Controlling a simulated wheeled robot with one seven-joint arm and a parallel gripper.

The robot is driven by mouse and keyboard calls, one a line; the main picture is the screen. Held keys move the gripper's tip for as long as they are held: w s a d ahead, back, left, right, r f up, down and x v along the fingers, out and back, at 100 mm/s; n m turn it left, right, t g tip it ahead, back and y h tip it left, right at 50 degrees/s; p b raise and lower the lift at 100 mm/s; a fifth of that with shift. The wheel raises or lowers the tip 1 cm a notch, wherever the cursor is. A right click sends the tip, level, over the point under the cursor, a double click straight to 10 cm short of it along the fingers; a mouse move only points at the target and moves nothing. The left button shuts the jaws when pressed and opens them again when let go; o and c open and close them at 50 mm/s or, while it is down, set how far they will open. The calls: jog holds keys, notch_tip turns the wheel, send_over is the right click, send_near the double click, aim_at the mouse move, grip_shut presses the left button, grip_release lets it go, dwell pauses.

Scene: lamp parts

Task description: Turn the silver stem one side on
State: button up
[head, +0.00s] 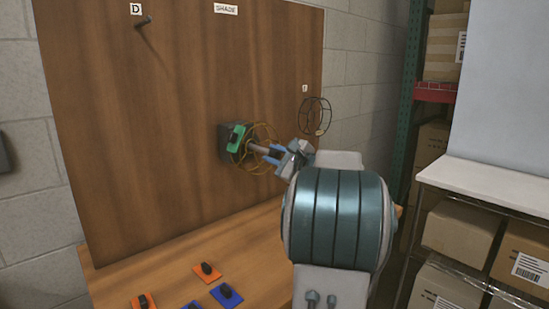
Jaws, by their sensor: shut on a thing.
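The silver stem (258,148) sticks out from a green and dark block (236,138) on the upright wooden board. A yellow wire cage (264,133) surrounds the stem. My gripper (272,154) reaches in from the right, with its blue fingers at the stem's outer end. It is shut on the stem, and the fingers and my wrist hide that end. The exact finger contact is too small to see clearly. How far the stem is turned cannot be read from this view.
A black wire cage (314,116) hangs at the board's right edge. A peg (144,21) sits under the D label. Orange plates (206,273) and blue plates (226,294) with black knobs lie on the wooden ledge (180,255). Shelves with boxes (460,228) stand at right.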

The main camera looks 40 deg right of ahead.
jog(key=o, duration=1)
jog(key=s, duration=0.9)
jog(key=s+d, duration=0.1)
jog(key=s, duration=0.3)
jog(key=shift+s, duration=0.4)
